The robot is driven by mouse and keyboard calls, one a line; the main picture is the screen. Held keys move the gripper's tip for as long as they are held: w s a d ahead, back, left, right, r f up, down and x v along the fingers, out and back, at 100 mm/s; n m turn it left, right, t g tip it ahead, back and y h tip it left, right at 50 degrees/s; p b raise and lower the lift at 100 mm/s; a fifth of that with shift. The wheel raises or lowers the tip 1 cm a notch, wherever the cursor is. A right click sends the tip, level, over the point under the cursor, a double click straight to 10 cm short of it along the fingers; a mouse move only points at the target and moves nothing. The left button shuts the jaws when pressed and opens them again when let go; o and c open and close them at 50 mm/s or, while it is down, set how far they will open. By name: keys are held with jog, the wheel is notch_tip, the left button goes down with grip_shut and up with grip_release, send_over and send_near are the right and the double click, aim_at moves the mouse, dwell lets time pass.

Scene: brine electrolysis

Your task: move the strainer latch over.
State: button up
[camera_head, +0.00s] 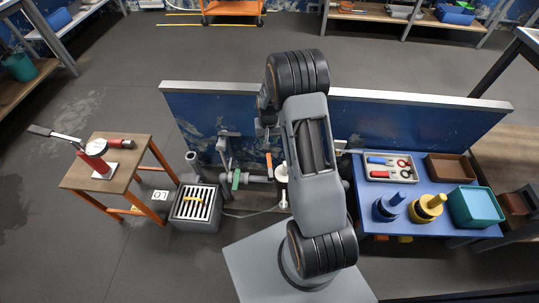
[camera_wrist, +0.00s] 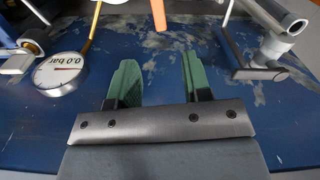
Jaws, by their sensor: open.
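My gripper shows in the wrist view (camera_wrist: 160,60), with its two green fingers spread apart and nothing between them. An orange lever (camera_wrist: 158,14) stands beyond the fingertips, apart from them. In the head view the orange lever (camera_head: 268,161) is upright on the grey pipework (camera_head: 258,179) in front of the blue panel. A green handle (camera_head: 236,179) sits to its left on the same pipework. No part is clearly marked as the strainer latch, so I cannot tell which one it is. My arm hides part of the pipework in the head view.
A round gauge (camera_wrist: 60,72) reads 0.0 bar at the left. A grey pipe end (camera_wrist: 285,35) juts in at the upper right. The blue panel (camera_head: 420,120) stands behind. A slotted grey box (camera_head: 178,217) and a blue table (camera_head: 415,228) flank the pipework.

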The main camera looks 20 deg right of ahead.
aim_at(269, 161)
jog(key=f+b, duration=0.1)
jog(key=f, duration=0.4)
jog(key=f+b, duration=0.1)
jog(key=f, duration=0.4)
jog(key=f+b, duration=0.1)
jog(key=f, duration=0.4)
jog(key=shift+w+d+f+b, duration=0.1)
jog(key=shift+d+f+b, duration=0.05)
jog(key=shift+d+b, duration=0.2)
grip_shut()
jog(key=shift+a, duration=0.1)
